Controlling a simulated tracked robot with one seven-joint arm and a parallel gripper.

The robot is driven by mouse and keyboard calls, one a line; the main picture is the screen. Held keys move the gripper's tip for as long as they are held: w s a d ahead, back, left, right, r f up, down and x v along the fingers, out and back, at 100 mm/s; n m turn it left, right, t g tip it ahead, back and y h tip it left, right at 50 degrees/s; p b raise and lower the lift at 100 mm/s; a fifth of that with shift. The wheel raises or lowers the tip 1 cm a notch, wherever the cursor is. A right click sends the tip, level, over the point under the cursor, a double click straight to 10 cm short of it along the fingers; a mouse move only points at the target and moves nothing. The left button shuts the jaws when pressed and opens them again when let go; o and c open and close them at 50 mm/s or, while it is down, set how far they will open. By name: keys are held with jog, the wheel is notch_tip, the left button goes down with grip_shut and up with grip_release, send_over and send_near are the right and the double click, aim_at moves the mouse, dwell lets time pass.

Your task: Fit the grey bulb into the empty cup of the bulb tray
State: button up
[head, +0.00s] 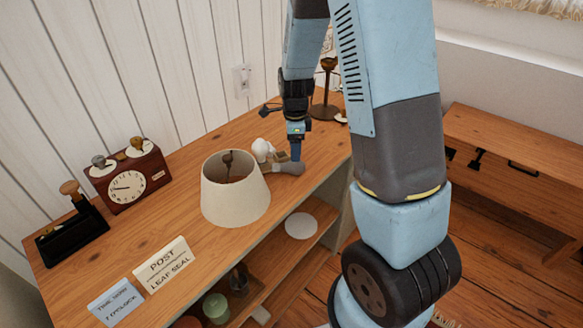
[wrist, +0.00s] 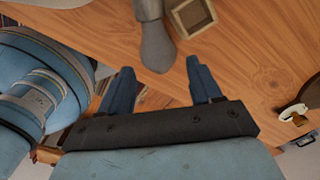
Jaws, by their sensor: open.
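The grey bulb (head: 291,168) lies on its side on the wooden counter, beside the bulb tray. In the wrist view the grey bulb (wrist: 157,45) has its rounded end near the gap between my fingertips. My gripper (head: 297,158) points down at the bulb. In the wrist view my gripper (wrist: 160,65) is open, with its two blue fingers apart and nothing held. The bulb tray (head: 281,157) is small and wooden, with a white bulb (head: 262,149) at its left. In the wrist view a square empty cup of the tray (wrist: 207,22) shows, right of the bulb.
A cream lampshade (head: 236,200) stands close to the left of the bulb and tray. A clock (head: 128,183) and signs (head: 166,264) are farther left. A brown stand (head: 325,95) is behind my gripper. The counter's front edge is close to the bulb.

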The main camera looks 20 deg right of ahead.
aim_at(287, 167)
jog(key=shift+s+f, duration=0.1)
jog(key=shift+f, duration=2.95)
jog(key=c, duration=0.8)
